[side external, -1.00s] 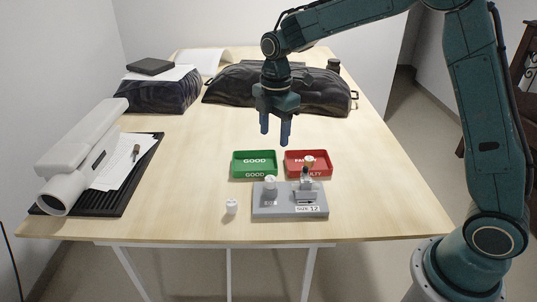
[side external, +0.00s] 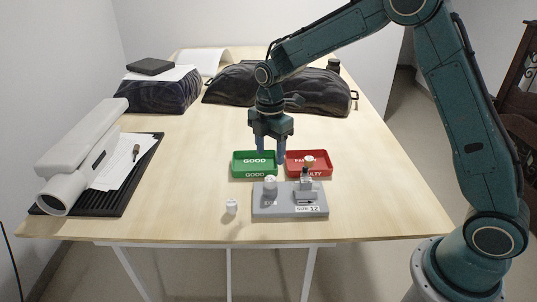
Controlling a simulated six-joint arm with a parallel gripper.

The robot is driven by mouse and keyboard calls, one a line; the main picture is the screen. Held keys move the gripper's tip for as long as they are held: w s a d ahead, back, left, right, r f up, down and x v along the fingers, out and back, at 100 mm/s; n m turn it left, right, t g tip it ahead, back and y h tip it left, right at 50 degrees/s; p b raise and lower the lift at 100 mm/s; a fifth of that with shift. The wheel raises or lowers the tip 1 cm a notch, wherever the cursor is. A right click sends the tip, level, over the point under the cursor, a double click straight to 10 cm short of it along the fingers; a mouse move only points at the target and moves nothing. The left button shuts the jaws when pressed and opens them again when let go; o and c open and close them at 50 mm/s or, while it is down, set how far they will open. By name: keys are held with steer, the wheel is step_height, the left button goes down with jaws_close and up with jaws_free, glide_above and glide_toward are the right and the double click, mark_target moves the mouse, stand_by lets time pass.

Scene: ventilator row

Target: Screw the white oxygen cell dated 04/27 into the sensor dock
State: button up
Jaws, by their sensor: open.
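A small white cell (side external: 231,206) stands on the table left of the grey dock block (side external: 262,207). A second white cell (side external: 270,184) sits at the left part of the block, and a third white piece (side external: 309,159) is in the red tray. Dates on them are too small to read, so I cannot tell which is 04/27. The block's right part carries a grey fixture with a dark upright part (side external: 306,176) and a label ending in 12. My gripper (side external: 271,158) is open and empty, fingers down, above and behind the cell on the block.
The green GOOD tray (side external: 241,174) and red FAULTY tray (side external: 320,174) stand side by side behind the block. A black ridged mat with papers and a white device (side external: 75,160) lies at left. Dark covered bundles (side external: 225,88) fill the back. The front left table is clear.

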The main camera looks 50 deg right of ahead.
mark_target(270, 178)
step_height(270, 178, down, 9)
steer(key=shift+f, duration=0.2)
stand_by(0.3)
jaws_close()
steer(key=shift+m, duration=1.3)
steer(key=shift+m, duration=0.3)
steer(key=shift+m, duration=1)
steer(key=shift+r, duration=0.1)
jaws_free()
